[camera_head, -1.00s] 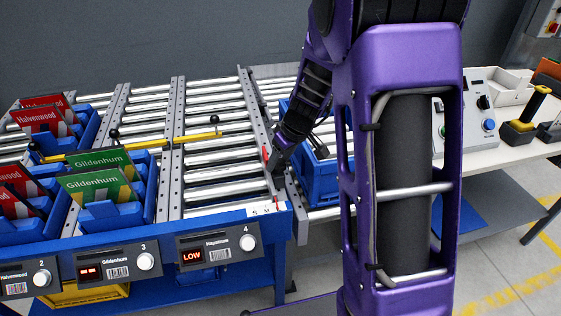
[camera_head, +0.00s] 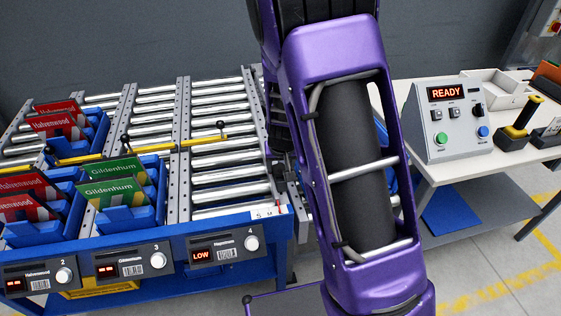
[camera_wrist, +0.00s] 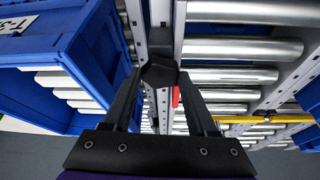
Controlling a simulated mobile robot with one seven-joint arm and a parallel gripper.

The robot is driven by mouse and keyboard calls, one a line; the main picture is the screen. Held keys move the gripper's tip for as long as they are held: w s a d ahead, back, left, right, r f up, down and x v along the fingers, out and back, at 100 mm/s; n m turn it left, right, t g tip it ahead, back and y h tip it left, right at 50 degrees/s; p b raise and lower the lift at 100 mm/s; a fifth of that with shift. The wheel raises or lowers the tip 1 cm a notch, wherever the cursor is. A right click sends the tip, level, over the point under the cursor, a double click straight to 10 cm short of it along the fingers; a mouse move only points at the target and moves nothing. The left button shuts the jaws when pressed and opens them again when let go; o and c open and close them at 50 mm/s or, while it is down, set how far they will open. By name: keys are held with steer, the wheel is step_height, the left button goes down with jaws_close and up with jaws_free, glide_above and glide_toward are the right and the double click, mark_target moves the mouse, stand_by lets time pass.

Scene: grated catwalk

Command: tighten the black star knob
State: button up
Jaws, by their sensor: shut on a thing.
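The black star knob (camera_wrist: 160,73) shows in the wrist view on a grey perforated rail (camera_wrist: 159,20) between the rollers. My gripper (camera_wrist: 161,80) has one finger on each side of it and is shut on it. The fingers cover the knob's sides. A small red piece (camera_wrist: 175,96) shows just right of the knob. In the head view my purple arm hides the gripper and the knob.
A blue bin (camera_wrist: 45,50) lies close to the left finger in the wrist view. Steel rollers (camera_head: 222,145) and a yellow bar (camera_head: 200,141) lie left of my arm. A control box (camera_head: 455,121) reading READY stands on the right table.

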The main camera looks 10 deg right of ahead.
stand_by(0.4)
steer(key=o, duration=1.4)
steer(key=shift+c, duration=0.2)
steer(key=d+v, duration=0.1)
steer(key=v, duration=1.6)
steer(key=shift+a+r, duration=0.25)
steer(key=shift+a, duration=0.25)
steer(key=shift+s, duration=0.1)
